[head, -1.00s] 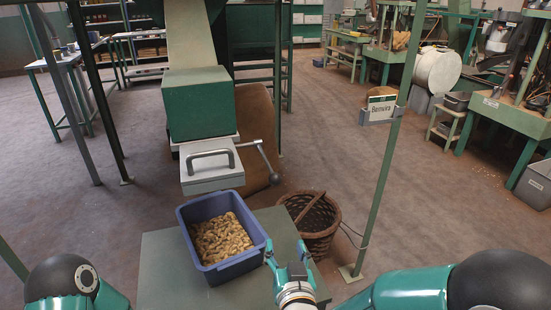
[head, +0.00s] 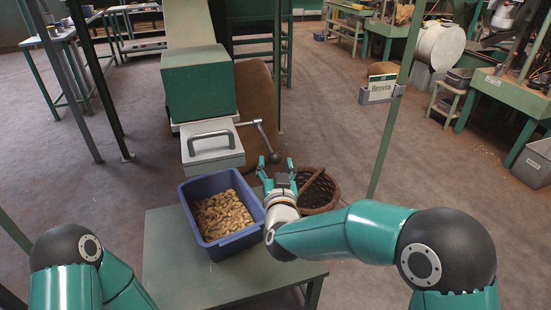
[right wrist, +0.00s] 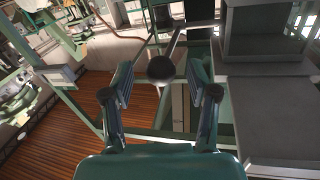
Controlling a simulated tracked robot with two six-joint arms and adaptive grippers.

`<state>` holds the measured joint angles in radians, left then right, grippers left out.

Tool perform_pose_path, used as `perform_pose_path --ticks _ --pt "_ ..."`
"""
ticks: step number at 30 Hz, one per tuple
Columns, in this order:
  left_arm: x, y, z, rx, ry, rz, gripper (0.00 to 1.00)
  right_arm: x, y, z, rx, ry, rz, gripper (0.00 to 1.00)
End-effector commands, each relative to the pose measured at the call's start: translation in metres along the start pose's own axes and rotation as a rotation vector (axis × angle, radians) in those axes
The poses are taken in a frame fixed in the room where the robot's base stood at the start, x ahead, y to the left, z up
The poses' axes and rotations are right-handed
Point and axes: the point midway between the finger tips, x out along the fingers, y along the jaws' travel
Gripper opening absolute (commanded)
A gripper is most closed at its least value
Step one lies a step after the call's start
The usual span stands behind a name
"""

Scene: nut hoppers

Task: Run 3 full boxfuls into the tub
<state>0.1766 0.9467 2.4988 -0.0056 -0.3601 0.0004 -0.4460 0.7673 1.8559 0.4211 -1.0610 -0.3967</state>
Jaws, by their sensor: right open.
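The blue tub (head: 243,240) stands on the grey-green table and holds a layer of peanuts (head: 222,214). Above its far side hangs the green hopper housing (head: 198,85) with a light grey metal box (head: 213,154) and handle at its front. A lever (head: 261,134) with a dark ball knob (head: 275,158) slants down from its right side. My right gripper (head: 277,171) is open and empty just short of the knob. In the right wrist view the knob (right wrist: 160,67) appears beyond and between the spread fingers (right wrist: 160,94). My left gripper is out of view; only my left upper arm shows.
A wicker basket (head: 322,196) stands on the floor to the right, close behind my right forearm. The front of the table (head: 185,275) is bare.

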Motion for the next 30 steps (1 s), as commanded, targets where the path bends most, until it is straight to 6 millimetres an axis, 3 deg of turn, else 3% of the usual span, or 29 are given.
perform_pose_path --ticks 6,18,28,30 --pt "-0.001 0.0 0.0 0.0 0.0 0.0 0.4 0.023 0.0 0.0 0.0 0.001 0.0 0.59" --pt "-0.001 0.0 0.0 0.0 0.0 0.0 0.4 0.028 -0.001 0.0 -0.001 -0.001 -0.002 0.57" --pt "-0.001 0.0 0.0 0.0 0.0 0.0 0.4 0.028 -0.001 0.0 0.0 -0.001 -0.002 0.03" --pt "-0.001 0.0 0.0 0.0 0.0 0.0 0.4 0.028 -0.001 0.0 0.0 -0.001 -0.001 0.0"
